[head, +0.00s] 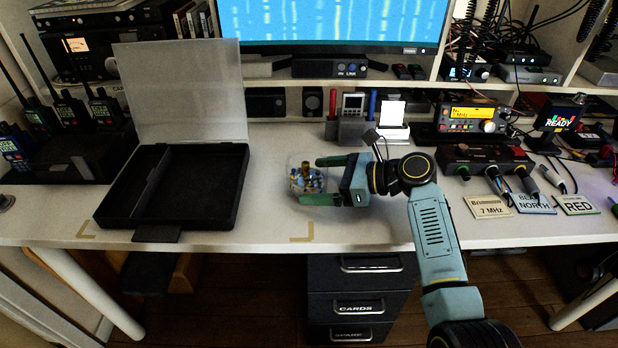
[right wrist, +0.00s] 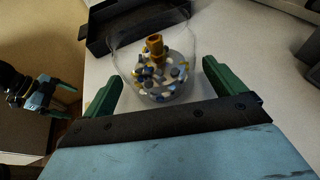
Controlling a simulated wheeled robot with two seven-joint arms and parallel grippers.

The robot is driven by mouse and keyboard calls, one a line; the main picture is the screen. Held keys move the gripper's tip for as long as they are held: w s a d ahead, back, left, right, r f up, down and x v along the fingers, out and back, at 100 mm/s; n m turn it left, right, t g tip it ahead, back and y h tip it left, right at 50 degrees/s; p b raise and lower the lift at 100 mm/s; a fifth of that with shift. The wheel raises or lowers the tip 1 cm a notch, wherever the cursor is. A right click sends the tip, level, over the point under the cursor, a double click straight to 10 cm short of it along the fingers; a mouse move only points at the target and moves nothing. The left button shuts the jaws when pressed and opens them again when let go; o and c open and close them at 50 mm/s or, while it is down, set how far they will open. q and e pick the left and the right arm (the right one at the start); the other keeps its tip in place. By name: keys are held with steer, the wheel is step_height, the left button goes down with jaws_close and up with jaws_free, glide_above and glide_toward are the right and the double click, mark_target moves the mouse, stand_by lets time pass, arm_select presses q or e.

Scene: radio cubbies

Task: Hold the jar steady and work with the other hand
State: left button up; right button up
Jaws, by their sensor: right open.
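The clear jar (head: 306,180) stands on the desk and holds small blue, white and yellow parts with a brass-coloured piece on top. My right gripper (head: 322,181) is open, with its green fingers on either side of the jar's near part. In the right wrist view the jar (right wrist: 157,72) sits between and just beyond the open fingertips, with gaps showing at both sides. My left gripper (right wrist: 70,103) shows only in the right wrist view, at the left, away from the jar. Its green fingers are apart and nothing shows between them.
An open black case (head: 215,210) with a raised clear lid (head: 180,90) stands left of the jar. Tan corner marks (head: 303,237) lie near the desk's front edge. A cabled black box (head: 480,158) and label cards (head: 488,206) are at the right. The desk in front of the jar is clear.

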arm_select(q)
steer(key=shift+a+f, duration=0.15)
steer(key=shift+f, duration=0.35)
arm_select(e)
steer(key=shift+x, duration=1.1)
